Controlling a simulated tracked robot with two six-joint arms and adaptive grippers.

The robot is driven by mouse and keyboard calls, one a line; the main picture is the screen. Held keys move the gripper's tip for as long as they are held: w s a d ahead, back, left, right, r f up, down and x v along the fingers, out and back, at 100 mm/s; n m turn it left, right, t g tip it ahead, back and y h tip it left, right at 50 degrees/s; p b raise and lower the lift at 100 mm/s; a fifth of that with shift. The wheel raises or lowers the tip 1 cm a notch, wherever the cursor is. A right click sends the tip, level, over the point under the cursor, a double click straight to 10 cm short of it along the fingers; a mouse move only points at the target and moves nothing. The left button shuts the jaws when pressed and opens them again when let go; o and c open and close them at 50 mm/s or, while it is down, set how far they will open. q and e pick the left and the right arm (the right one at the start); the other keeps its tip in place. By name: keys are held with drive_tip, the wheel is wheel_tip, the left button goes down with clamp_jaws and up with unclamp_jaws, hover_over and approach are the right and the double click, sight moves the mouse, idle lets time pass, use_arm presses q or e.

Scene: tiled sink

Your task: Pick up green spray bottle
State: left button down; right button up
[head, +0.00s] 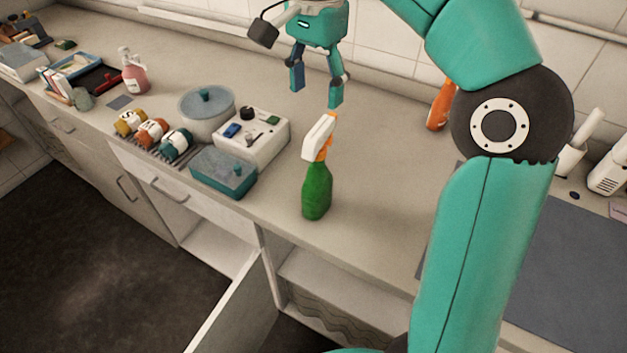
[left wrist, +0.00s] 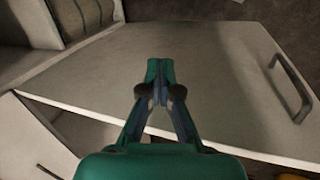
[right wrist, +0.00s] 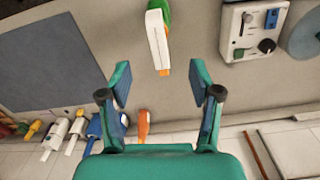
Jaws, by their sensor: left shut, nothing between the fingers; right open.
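The green spray bottle (head: 317,190) stands upright on the counter in the head view, with a white and orange trigger head. In the right wrist view its white head (right wrist: 157,38) lies beyond the fingertips, and the green body is partly cut off by the top edge. My right gripper (head: 316,88) is open and empty, behind and above the bottle, not touching it. It also shows in the right wrist view (right wrist: 160,82), fingers spread. My left gripper (left wrist: 160,68) is shut and empty in front of a pale cabinet door; it is not in the head view.
An orange bottle (head: 440,105) stands behind right. An open cabinet door (head: 238,305) juts out below.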

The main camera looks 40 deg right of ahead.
sight(320, 129)
drive_tip(key=f+b, duration=0.1)
drive_tip(key=f, duration=0.6)
drive_tip(key=shift+s+d+f+b, duration=0.1)
drive_tip(key=shift+d+b, duration=0.1)
drive_tip(key=shift+b, duration=0.15)
drive_tip(key=shift+s+f, duration=0.1)
drive_tip(key=shift+f, duration=0.65)
wheel_tip(320, 129, down, 5)
drive_tip(key=shift+r+b, duration=0.1)
drive_tip(key=shift+b, duration=0.2)
clamp_jaws()
